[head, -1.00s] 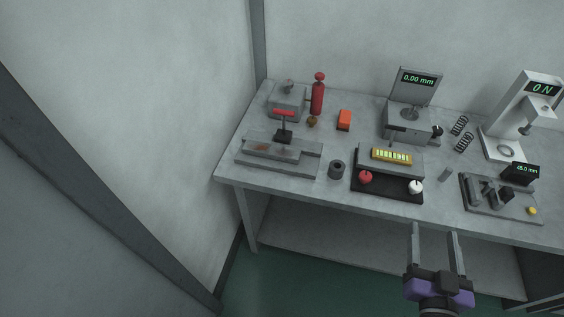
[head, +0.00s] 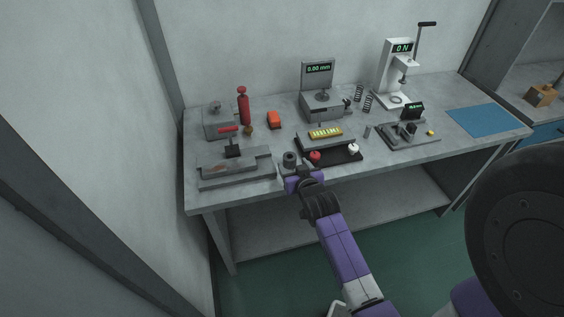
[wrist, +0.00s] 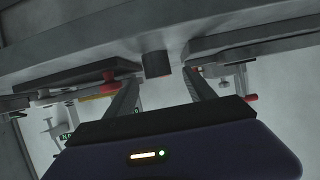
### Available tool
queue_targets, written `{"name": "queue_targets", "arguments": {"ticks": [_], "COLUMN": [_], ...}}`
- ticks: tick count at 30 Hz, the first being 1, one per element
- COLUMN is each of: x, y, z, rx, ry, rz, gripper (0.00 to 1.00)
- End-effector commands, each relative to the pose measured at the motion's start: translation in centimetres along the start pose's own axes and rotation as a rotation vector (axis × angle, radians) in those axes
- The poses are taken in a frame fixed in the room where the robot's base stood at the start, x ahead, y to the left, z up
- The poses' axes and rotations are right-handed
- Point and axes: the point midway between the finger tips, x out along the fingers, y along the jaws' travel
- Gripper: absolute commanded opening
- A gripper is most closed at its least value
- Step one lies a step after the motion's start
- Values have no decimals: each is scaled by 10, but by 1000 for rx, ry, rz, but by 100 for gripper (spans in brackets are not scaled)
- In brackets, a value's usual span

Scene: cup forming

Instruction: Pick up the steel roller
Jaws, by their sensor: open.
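The dark grey cylinder with a hole in its top (head: 289,159), which fits the steel roller, stands upright near the table's front edge. My gripper (head: 296,171) is open and empty at that edge, just in front of the roller. In the wrist view, which is upside down, the roller (wrist: 157,64) shows between and beyond the two spread fingertips (wrist: 162,77). I cannot tell whether it is between the fingers or just ahead of them. A smaller light grey pin (head: 367,131) stands farther right.
Left of the roller is a grey clamp fixture (head: 222,174) with a red handle. A blue mat (head: 487,121) lies far right.

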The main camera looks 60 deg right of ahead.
Motion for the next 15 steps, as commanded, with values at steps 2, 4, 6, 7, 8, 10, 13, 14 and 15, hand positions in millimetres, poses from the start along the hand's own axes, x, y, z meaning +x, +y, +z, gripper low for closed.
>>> {"name": "queue_targets", "arguments": {"ticks": [2,4,6,7,8,10,13,14,15], "x": [9,14,19,22,25,34,47,51,56], "y": [0,1,1,1,2,2,4,3,3], "z": [-1,-1,0,1,1,2,4,5,5], "rx": [0,0,0,0,-1,-1,-1,-1,-2], "ry": [0,2,2,1,1,2,3,3,3], "rz": [1,1,0,1,1,1,1,1,0], "gripper": [63,63,63,63,63,63,63,63,63]}}
